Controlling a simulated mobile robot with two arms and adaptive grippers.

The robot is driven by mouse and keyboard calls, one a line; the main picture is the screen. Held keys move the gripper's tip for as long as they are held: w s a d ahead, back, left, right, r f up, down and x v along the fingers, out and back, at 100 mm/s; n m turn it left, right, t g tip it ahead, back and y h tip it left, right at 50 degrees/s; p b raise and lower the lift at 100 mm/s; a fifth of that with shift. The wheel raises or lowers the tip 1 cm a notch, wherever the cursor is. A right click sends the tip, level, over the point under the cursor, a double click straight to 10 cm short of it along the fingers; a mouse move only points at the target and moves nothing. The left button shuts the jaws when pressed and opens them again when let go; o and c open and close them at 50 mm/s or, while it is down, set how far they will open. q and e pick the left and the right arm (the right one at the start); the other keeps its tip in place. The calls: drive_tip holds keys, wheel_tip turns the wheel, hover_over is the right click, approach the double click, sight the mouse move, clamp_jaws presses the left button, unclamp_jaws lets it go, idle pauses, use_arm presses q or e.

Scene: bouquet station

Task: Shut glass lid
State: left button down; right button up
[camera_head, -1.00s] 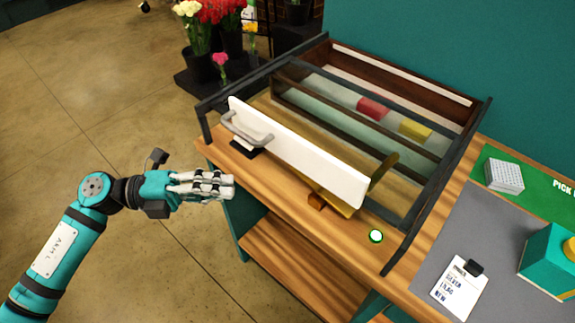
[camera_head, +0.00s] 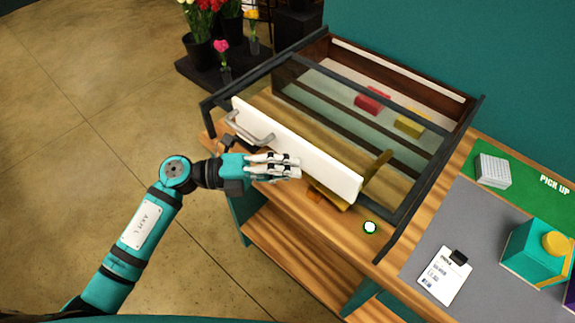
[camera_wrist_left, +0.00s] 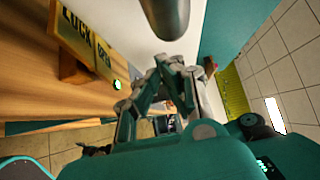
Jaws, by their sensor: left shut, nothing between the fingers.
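The glass lid (camera_head: 345,118) lies in a dark-framed case on the wooden counter. A white front strip (camera_head: 325,165) with a grey handle (camera_head: 248,128) near its left end runs along its front side. My left gripper (camera_head: 298,167) is shut and empty, in front of the white strip and right of the handle. I cannot tell whether its fingers touch the strip. In the left wrist view the shut fingers (camera_wrist_left: 166,72) are close to the white strip (camera_wrist_left: 125,28), and a dark rounded bar, probably the handle (camera_wrist_left: 166,15), shows beyond them. My right gripper is out of view.
A yellow plate marked LOCK and OPEN (camera_wrist_left: 85,38) and a green-lit button (camera_head: 370,227) are at the case's front. Red (camera_head: 370,102) and yellow blocks (camera_head: 410,125) lie inside. Flowers stand behind left.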

sight(344, 121)
use_arm(q)
drive_tip(key=w+d+b, duration=0.1)
drive_tip(key=w+d, duration=0.2)
drive_tip(key=w, duration=0.1)
drive_tip(key=w+d+b, duration=0.2)
drive_tip(key=w+d, duration=0.1)
drive_tip(key=w, duration=0.1)
drive_tip(key=w+d+b, duration=0.2)
drive_tip(key=w+d, duration=0.1)
drive_tip(key=w, duration=0.1)
drive_tip(key=shift+w+f, duration=0.1)
drive_tip(key=shift+f, duration=0.1)
drive_tip(key=w+d, duration=0.1)
drive_tip(key=w+d+b, duration=0.1)
drive_tip(key=w, duration=0.1)
drive_tip(key=w+d+b, duration=0.1)
drive_tip(key=shift+w+r, duration=0.1)
drive_tip(key=shift+w, duration=0.1)
drive_tip(key=shift+w+d, duration=0.1)
drive_tip(key=shift+w, duration=0.05)
drive_tip(key=shift+r, duration=0.15)
